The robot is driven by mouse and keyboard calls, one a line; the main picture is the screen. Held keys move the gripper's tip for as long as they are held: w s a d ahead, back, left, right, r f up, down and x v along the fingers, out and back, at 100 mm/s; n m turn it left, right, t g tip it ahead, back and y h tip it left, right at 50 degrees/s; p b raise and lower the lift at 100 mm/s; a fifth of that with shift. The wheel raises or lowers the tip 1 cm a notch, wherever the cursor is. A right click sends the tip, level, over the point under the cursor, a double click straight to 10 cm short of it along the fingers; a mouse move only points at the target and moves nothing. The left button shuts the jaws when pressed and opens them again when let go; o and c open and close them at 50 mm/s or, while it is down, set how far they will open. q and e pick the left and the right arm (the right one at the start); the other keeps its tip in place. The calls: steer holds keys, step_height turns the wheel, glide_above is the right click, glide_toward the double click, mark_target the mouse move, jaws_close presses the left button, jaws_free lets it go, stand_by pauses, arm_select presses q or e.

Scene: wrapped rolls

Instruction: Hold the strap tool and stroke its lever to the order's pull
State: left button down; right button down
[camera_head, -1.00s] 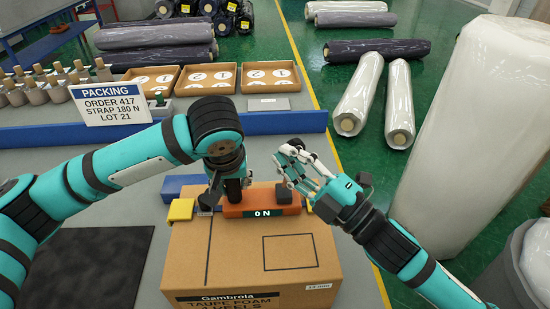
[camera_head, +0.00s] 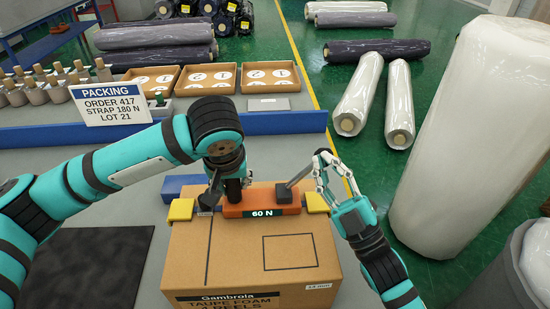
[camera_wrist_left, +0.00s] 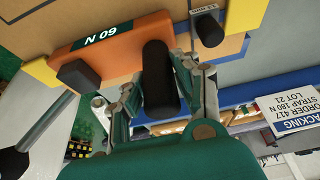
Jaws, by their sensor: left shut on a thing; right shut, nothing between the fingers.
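The orange strap tool (camera_head: 240,210) sits on top of the cardboard box (camera_head: 190,255). Its display (camera_head: 262,212) reads 60 N; the wrist view shows the same display (camera_wrist_left: 101,38) upside down. My left gripper (camera_head: 233,190) is shut on the tool's black upright grip (camera_wrist_left: 158,75). The grey lever (camera_head: 299,178) leans to the right from a black block on the tool's right part. My right gripper (camera_head: 325,165) is shut and empty at the lever's upper end; whether it touches the lever is unclear. The order sign (camera_head: 110,104) reads ORDER 417, STRAP 180 N, LOT 21.
Yellow pieces flank the tool, left (camera_head: 180,210) and right (camera_head: 316,203). A blue rail (camera_head: 285,121) runs behind the box. A dark mat (camera_head: 90,265) lies at left. A tall wrapped roll (camera_head: 460,130) stands right. Trays (camera_head: 208,79) sit behind the rail.

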steer(key=shift+d+f, duration=0.1)
steer(key=shift+f, duration=0.05)
stand_by(0.3)
steer(key=v, duration=1)
steer(key=shift+r, duration=0.2)
steer(key=shift+d, duration=0.1)
stand_by(1.4)
